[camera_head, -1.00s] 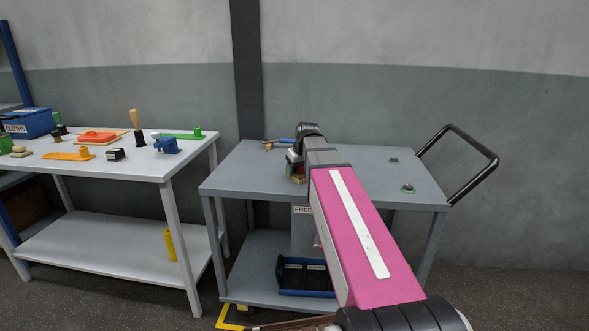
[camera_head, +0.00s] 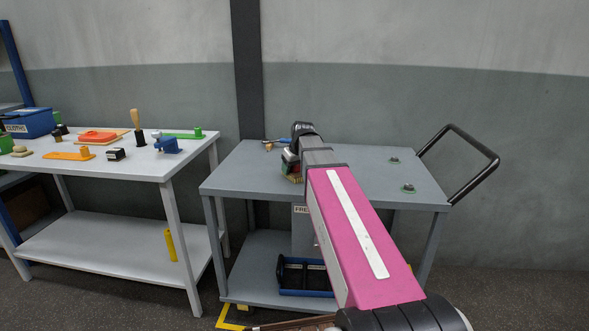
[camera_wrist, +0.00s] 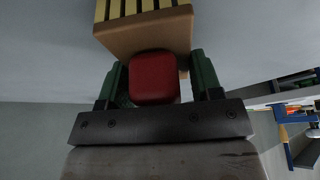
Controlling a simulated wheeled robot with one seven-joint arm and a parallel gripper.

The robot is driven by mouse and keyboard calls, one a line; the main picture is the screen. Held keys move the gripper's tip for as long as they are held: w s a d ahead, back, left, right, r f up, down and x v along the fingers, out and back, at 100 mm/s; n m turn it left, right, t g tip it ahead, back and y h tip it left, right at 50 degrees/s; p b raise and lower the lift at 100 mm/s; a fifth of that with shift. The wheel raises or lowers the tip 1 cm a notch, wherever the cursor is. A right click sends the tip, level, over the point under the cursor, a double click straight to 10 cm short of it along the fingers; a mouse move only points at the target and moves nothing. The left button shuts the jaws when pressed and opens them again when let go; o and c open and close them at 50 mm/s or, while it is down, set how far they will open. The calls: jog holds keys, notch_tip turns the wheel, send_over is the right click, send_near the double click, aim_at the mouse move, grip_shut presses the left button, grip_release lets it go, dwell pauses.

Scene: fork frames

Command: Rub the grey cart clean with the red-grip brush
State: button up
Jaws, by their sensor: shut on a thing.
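The grey cart (camera_head: 240,176) stands right of the white table, with a black push handle (camera_head: 478,152) at its right end. My gripper (camera_wrist: 153,82) is shut on the red grip of the brush (camera_wrist: 153,76), with a green finger on each side. The brush's tan block and pale bristle rows show beyond the grip in the wrist view. In the head view the brush (camera_head: 295,178) is at the cart top, left of centre, partly hidden by my arm. I cannot tell if the bristles touch the top. Two dark greenish spots (camera_head: 408,189) (camera_head: 393,160) lie on the right of the cart top.
A blue-handled tool (camera_head: 278,142) lies at the cart's back left edge. A blue bin (camera_head: 305,277) sits on the cart's lower shelf. The white table (camera_head: 130,168) at left holds several tools and a blue box (camera_head: 28,122). The cart top's right part is otherwise clear.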

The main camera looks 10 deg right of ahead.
jog(key=shift+s+d+f, duration=0.1)
jog(key=shift+s+d, duration=0.05)
jog(key=shift+d, duration=0.3)
jog(key=shift+s+d+f, duration=0.1)
jog(key=shift+s+d, duration=0.05)
jog(key=shift+d, duration=0.25)
jog(key=shift+a, duration=0.1)
jog(key=shift+w+a+r, duration=0.1)
jog(key=shift+w+a, duration=0.15)
jog(key=shift+a, duration=0.5)
jog(key=shift+r, duration=0.1)
jog(key=shift+r, duration=0.65)
jog(key=shift+r, duration=0.1)
